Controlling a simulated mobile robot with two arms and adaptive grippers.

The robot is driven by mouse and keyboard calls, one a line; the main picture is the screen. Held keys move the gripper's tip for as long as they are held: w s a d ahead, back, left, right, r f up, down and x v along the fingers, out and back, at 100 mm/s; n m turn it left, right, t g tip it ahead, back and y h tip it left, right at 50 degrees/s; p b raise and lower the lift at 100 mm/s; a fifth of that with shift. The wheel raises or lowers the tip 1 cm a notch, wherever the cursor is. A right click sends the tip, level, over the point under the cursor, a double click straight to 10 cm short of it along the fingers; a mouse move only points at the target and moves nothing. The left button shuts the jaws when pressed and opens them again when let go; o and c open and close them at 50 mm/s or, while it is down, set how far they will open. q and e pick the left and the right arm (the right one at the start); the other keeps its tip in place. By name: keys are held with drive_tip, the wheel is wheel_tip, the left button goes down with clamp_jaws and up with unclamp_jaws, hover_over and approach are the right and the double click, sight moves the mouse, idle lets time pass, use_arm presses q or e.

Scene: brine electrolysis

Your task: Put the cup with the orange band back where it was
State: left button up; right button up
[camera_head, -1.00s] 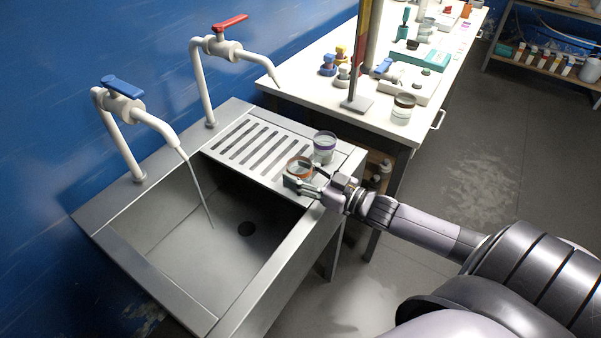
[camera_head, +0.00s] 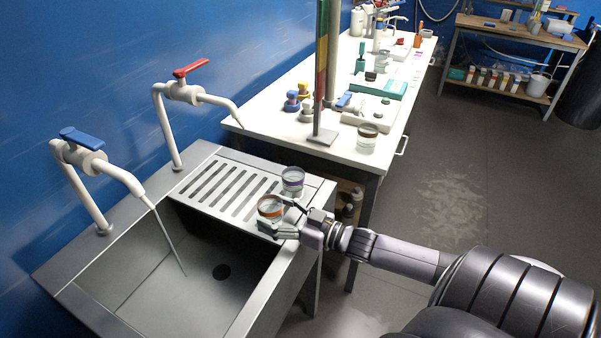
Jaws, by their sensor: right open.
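The cup with the orange band (camera_head: 270,207) is clear glass and stands upright on the sink's drainboard (camera_head: 203,184), near its front right corner. My right gripper (camera_head: 278,216) is open at this cup, one finger at its near side and one at its right side. Whether the fingers touch the glass I cannot tell. A similar cup with a purple band (camera_head: 292,180) stands just behind it. My left gripper is not in view.
The sink basin (camera_head: 197,259) lies to the left, with a thin stream falling from the blue-handled tap (camera_head: 102,166). A red-handled tap (camera_head: 186,92) stands behind. The white bench (camera_head: 345,146) carries another cup (camera_head: 367,139), a tall column (camera_head: 321,75) and several small items.

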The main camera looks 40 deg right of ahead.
drive_tip(key=v, duration=1)
drive_tip(key=shift+s+d, duration=0.15)
drive_tip(key=shift+s, duration=0.15)
drive_tip(key=s+d+f+m+g+h, duration=0.1)
drive_tip(key=s+d+f+g+h, duration=0.2)
drive_tip(key=f, duration=0.8)
drive_tip(key=s+d+f+m+g+h, duration=0.15)
drive_tip(key=s+f, duration=0.35)
drive_tip(key=f, duration=0.6)
drive_tip(key=s+d+f+m+g+h, duration=0.1)
drive_tip(key=s+d+f+g+h, duration=0.2)
drive_tip(key=f, duration=0.8)
drive_tip(key=s+a+f+n+g, duration=0.1)
drive_tip(key=s+a+f+g, duration=0.7)
drive_tip(key=s+a+f, duration=1.1)
drive_tip(key=s+a, duration=0.2)
drive_tip(key=s, duration=0.1)
drive_tip(key=shift+n+y, duration=0.35)
drive_tip(key=shift+s+r, duration=0.1)
